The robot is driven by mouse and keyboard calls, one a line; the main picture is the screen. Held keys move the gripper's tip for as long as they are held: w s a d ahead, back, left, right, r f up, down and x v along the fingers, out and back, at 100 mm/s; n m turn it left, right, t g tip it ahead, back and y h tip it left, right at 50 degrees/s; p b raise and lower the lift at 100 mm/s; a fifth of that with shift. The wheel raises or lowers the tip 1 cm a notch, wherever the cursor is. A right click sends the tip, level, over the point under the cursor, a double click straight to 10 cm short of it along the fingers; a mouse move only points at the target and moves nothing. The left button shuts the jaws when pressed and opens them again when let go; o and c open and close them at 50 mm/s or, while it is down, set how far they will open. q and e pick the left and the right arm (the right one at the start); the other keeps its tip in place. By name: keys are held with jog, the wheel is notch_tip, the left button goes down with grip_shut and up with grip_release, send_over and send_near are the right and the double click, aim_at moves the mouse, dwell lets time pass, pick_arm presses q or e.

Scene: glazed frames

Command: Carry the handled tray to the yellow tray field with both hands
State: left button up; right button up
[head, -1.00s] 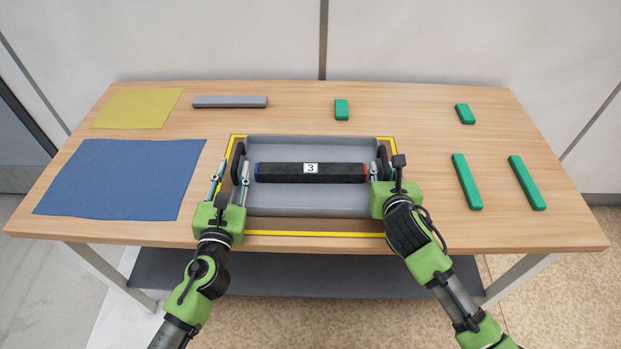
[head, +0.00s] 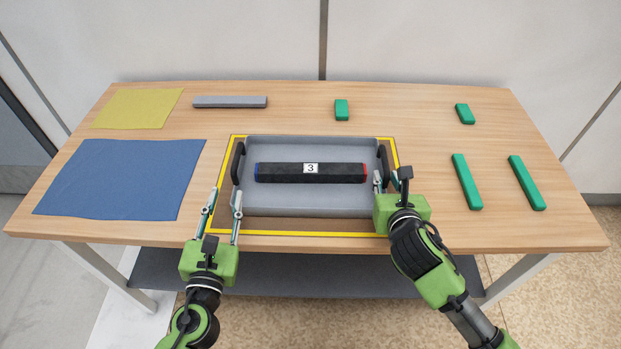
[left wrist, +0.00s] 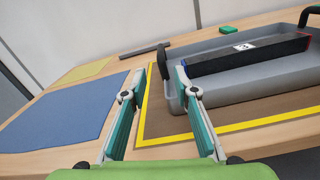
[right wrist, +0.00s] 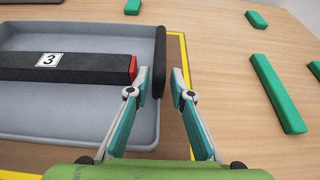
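The grey handled tray (head: 300,204) rests inside the yellow-outlined tray field (head: 310,234) on the table. Its dark handles stand at its left end (head: 238,162) and right end (head: 384,160). A black bar (head: 285,173) marked 3, with one blue and one red end, lies in the tray. My left gripper (head: 225,190) is open and empty, in front of the left handle and apart from it; it also shows open in the left wrist view (left wrist: 153,80). My right gripper (head: 386,176) is open just in front of the right handle, which shows beyond its fingers in the right wrist view (right wrist: 160,60).
A blue cloth (head: 125,180) and a yellow cloth (head: 137,108) lie at the left. A grey bar (head: 230,102) lies at the back. Several green blocks (head: 467,182) lie at the back and right. Bare wood lies between the tray and the right-hand blocks.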

jog(key=v, duration=0.7)
dwell(0.4)
